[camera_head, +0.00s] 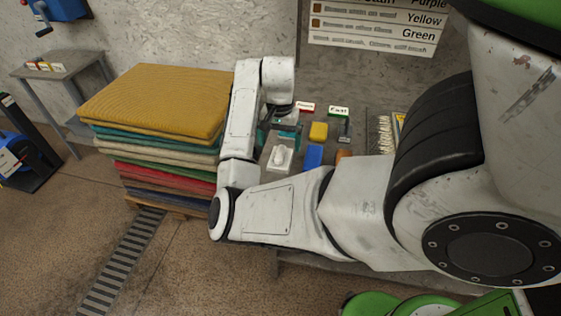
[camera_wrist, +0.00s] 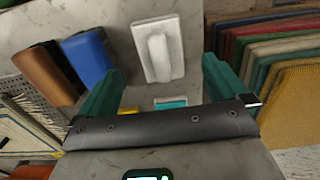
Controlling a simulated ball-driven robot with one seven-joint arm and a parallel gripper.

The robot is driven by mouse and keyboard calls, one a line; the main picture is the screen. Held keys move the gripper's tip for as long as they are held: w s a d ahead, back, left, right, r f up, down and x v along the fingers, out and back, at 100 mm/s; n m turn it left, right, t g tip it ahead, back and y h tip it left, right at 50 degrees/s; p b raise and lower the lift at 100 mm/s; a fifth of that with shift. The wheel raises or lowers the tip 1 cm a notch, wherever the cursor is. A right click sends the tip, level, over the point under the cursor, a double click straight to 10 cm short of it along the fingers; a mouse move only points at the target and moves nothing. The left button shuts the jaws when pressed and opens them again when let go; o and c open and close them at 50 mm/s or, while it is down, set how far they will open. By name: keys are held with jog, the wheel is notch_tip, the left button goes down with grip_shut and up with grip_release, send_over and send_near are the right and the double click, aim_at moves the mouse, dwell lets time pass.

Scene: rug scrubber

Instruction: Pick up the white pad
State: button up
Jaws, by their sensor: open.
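The white pad (camera_head: 277,165) is a flat white block with a raised white handle, lying on the grey table below my gripper in the head view. In the wrist view the white pad (camera_wrist: 175,60) lies at the top middle, ahead of and between my teal fingers. My gripper (camera_head: 280,128) is open and empty, above the table on the far side of the pad. In the wrist view both fingers of my gripper (camera_wrist: 161,72) show, spread apart and not touching the pad.
A blue pad (camera_head: 313,156), an orange-brown pad (camera_wrist: 45,72) and a yellow block (camera_head: 318,131) are near the white pad. A tall stack of folded rugs (camera_head: 155,105) stands to the left in the head view.

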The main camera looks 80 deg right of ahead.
aim_at(280, 151)
jog(key=shift+d+f, duration=0.15)
jog(key=shift+f, duration=1.5)
jog(key=shift+d+f, duration=0.15)
jog(key=shift+f, duration=1.45)
jog(key=shift+c, duration=0.4)
jog(key=c, duration=1)
jog(key=shift+r, duration=0.1)
